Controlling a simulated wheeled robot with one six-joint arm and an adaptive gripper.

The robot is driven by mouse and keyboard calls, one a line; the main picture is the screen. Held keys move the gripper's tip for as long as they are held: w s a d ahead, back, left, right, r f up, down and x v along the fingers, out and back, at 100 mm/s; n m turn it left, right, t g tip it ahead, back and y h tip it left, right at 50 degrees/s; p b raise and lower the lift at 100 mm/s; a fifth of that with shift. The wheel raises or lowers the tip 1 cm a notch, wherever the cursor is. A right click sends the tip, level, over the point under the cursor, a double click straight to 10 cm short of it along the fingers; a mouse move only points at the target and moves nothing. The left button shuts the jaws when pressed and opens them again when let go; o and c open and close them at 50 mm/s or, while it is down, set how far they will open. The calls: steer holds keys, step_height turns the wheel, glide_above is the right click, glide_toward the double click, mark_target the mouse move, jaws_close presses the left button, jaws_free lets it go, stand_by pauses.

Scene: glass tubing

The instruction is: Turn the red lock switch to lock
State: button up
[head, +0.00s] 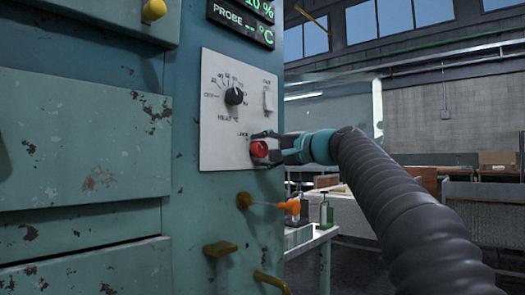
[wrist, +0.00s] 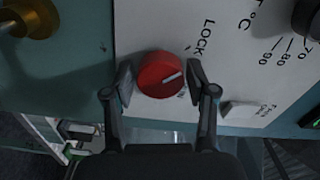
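The red lock switch (head: 259,149) is a round knob on the white panel (head: 222,120). In the wrist view the red knob (wrist: 158,77) has a pale pointer line aimed right and slightly up. The word LOCK and a small tick stand above and right of it, off the line's direction. A second label below right is partly hidden by a finger. My gripper (wrist: 161,82) has one finger on each side of the knob, very close to it. I cannot tell whether the fingers press on it. My gripper (head: 272,149) reaches in from the right in the head view.
A black heat dial (head: 234,96) and a pale rocker switch (head: 268,101) sit above the knob. Below are a brass fitting (head: 244,200) and an orange-tipped piece (head: 292,206). A table (head: 315,240) with bottles stands right of the cabinet (head: 80,140).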

steer(key=shift+o, duration=0.3)
steer(key=v, duration=1.2)
steer(key=d+f+g+h+p, duration=0.1)
steer(key=d+f+h, duration=0.25)
steer(key=f, duration=0.75)
steer(key=d+f+g+h, duration=0.15)
steer(key=f+h, duration=0.25)
steer(key=f, duration=0.8)
steer(key=s+d+f+n+g+h+p, duration=0.1)
steer(key=s+f, duration=0.4)
steer(key=s, duration=0.5)
steer(key=s+d+f+n+g+h+p, duration=0.1)
steer(key=s+d+f+n+h+p, duration=0.1)
steer(key=s+f, duration=0.4)
steer(key=s+d+f+n+g+h+p, duration=0.1)
steer(key=s+f, duration=0.5)
steer(key=s, duration=0.8)
steer(key=shift+d+n+h+p, duration=0.3)
steer(key=shift+n+h+p, duration=0.3)
steer(key=shift+h+p, duration=0.8)
